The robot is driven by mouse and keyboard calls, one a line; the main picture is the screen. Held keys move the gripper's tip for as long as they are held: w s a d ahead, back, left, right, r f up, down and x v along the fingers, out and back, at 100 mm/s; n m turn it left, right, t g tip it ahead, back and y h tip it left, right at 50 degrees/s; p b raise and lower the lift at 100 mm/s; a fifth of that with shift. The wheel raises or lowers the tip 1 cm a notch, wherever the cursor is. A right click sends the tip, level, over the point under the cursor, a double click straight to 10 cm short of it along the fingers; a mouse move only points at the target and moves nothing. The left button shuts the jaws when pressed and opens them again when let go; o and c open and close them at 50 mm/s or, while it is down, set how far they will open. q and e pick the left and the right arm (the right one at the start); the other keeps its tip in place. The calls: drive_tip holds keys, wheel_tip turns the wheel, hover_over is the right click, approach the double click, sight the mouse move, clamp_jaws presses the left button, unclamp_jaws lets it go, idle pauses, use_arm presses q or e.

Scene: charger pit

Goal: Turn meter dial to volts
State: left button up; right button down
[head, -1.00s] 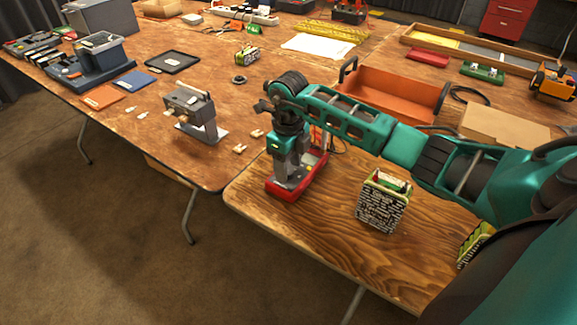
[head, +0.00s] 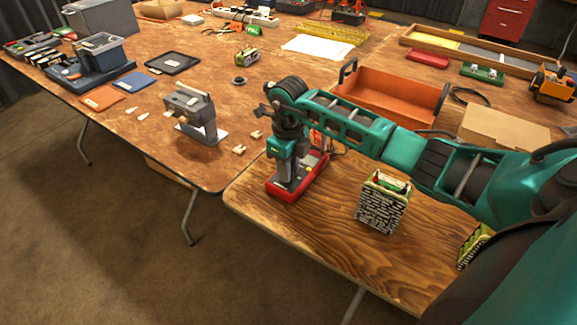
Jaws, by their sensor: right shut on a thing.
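The meter (head: 312,178) is a red-cased device lying on the near wooden table, close to its left corner. My right gripper (head: 284,182) points down onto the meter's face, and its fingers are shut on the dial. The dial itself is hidden by the fingers, so its setting cannot be read. My right arm reaches in from the right side of the head view. My left gripper does not show.
A striped box (head: 382,204) stands on the near table right of the meter. An orange tray (head: 392,98) lies behind my arm. A grey clamp-like device (head: 188,103) stands on the left table. Bare wood lies in front of the meter.

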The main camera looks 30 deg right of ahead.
drive_tip(key=shift+m, duration=0.4)
drive_tip(key=shift+r+m+p, duration=0.15)
drive_tip(key=shift+m+p, duration=0.45)
drive_tip(key=shift+m, duration=0.4)
drive_tip(key=m+p, duration=0.1)
drive_tip(key=m, duration=0.2)
drive_tip(key=m+p, duration=0.2)
drive_tip(key=m, duration=0.3)
drive_tip(key=shift+m+p, duration=0.35)
drive_tip(key=shift+m, duration=0.15)
drive_tip(key=c, duration=0.9)
unclamp_jaws()
